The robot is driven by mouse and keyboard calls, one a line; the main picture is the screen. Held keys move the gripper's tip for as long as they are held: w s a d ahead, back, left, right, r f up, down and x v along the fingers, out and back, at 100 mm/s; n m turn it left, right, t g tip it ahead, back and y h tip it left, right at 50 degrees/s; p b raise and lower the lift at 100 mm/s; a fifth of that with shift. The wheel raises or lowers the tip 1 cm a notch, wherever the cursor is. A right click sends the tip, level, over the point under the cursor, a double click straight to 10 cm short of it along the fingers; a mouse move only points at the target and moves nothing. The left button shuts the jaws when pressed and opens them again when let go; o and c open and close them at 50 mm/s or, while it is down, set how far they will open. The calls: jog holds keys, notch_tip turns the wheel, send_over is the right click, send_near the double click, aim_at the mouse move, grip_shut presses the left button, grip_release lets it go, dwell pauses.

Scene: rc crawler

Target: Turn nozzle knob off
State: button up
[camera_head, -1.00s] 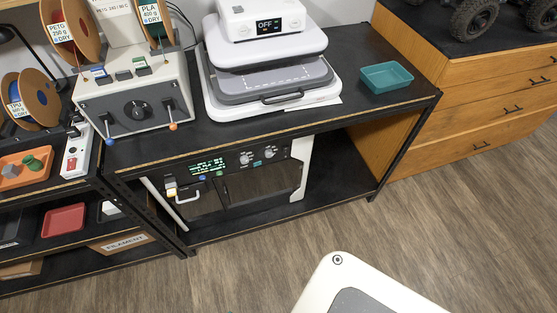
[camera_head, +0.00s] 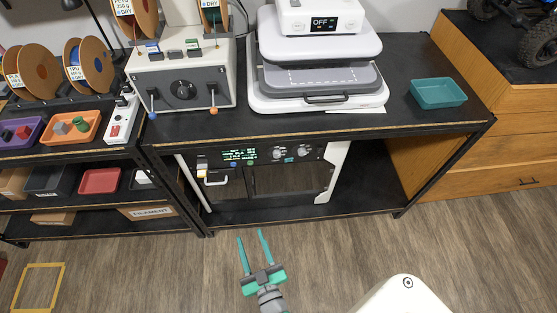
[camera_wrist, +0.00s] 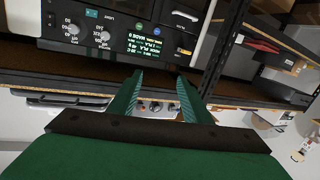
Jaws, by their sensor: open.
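The black printer panel (camera_head: 243,153) is on the front of a machine on the shelf under the worktop. It carries a lit green display and two pale round knobs, a left knob (camera_head: 278,154) and a right knob (camera_head: 303,151). The knob labels are too small to read, so I cannot tell which is the nozzle knob. The wrist view shows the panel upside down, with both knobs (camera_wrist: 72,29) (camera_wrist: 103,37) left of the display. My gripper (camera_head: 251,235) is open and empty, in front of and below the panel, touching nothing. Its green fingers (camera_wrist: 160,76) point towards the panel's lower area.
The worktop edge (camera_head: 320,134) overhangs the panel. Above stand a white press (camera_head: 315,95), a grey box with levers (camera_head: 180,90) and a teal tray (camera_head: 438,93). Shelves with bins (camera_head: 100,181) stand left, wooden drawers (camera_head: 500,150) right. The floor in front is clear.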

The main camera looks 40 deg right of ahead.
jog(key=w+d+f+h, duration=0.2)
jog(key=w+d, duration=0.5)
jog(key=d, duration=0.4)
jog(key=m+h, duration=0.1)
jog(key=h, duration=0.1)
send_near(277, 156)
jog(key=shift+g, duration=0.4)
jog(key=x, duration=0.8)
jog(key=shift+r, duration=0.2)
jog(key=c, duration=1)
